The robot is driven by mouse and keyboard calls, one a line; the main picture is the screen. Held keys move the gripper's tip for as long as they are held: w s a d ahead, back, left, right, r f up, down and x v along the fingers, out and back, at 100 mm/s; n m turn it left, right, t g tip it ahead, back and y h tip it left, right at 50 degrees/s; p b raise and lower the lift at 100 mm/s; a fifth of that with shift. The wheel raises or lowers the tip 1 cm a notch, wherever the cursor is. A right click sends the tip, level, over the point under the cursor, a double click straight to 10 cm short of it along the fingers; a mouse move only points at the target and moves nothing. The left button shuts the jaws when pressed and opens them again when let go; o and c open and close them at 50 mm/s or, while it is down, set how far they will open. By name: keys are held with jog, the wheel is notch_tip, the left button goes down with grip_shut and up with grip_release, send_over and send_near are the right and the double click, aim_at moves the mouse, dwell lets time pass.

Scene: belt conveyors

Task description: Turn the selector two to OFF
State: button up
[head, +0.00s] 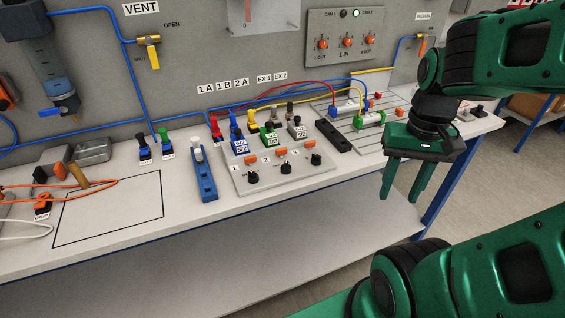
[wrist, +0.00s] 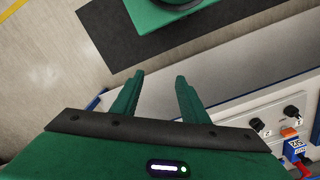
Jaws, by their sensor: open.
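Selector two (head: 286,167) is the middle of three black knobs in a row along the front of the grey panel (head: 330,180). The numbers 1, 2 and 3 are printed beside the knobs. Which way its pointer faces is too small to tell. My gripper (head: 401,195) is open and empty, fingers pointing down, to the right of the panel and apart from it, over the table's front edge. In the wrist view, my gripper (wrist: 158,80) has nothing between its fingers. Two black knobs (wrist: 291,112) show at the right; I cannot tell which ones.
Orange blocks (head: 281,152) and blue and green valves (head: 240,144) stand behind the knobs. A blue rail with a white-topped post (head: 206,180) stands left of the panel. A black block (head: 333,136) lies behind right. Hoses run behind. A framed table area (head: 107,208) is clear.

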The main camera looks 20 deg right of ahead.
dwell(0.4)
jog(key=n+h, duration=0.1)
jog(key=n, duration=0.2)
send_near(286, 167)
jog(key=f, duration=0.6)
jog(key=w+d+f, duration=0.1)
jog(key=f, duration=0.2)
jog(key=shift+w, duration=0.1)
jog(key=shift+c, duration=0.3)
